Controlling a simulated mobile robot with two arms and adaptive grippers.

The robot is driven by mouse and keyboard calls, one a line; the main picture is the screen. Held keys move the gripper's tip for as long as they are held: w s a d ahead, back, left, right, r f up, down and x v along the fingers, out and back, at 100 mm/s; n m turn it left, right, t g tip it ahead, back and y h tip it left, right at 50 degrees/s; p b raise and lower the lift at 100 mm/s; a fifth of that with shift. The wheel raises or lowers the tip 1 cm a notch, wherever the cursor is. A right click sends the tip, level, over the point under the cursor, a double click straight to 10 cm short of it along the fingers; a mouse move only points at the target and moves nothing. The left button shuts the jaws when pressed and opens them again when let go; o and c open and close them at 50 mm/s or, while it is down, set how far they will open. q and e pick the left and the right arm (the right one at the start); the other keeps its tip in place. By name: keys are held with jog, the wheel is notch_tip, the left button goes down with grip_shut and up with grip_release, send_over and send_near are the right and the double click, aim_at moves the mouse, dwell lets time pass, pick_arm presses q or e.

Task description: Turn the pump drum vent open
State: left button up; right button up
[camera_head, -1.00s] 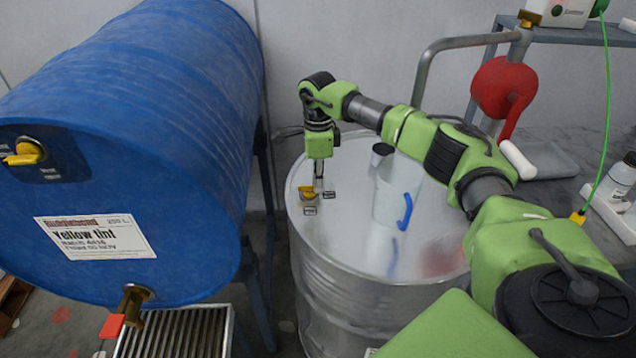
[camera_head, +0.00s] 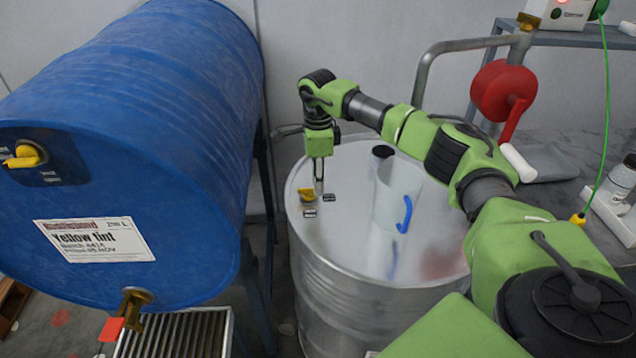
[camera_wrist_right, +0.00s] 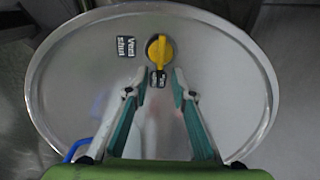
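The pump drum is the upright steel drum (camera_head: 345,265) in the middle of the head view. Its yellow vent knob (camera_head: 306,194) sits on the lid near the left rim. In the wrist view the knob (camera_wrist_right: 158,50) lies with its long axis up and down, its lower end towards a small black label (camera_wrist_right: 157,78) too blurred to read. A "Vent shut" label (camera_wrist_right: 126,47) lies left of the knob. My right gripper (camera_wrist_right: 160,76) is open above the lid, its fingertips apart and just below the knob in that view, holding nothing. My left gripper is out of view.

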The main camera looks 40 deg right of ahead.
notch_tip(320, 180, up, 11)
dwell(0.3)
jog(key=shift+f, duration=0.1)
dwell(0.4)
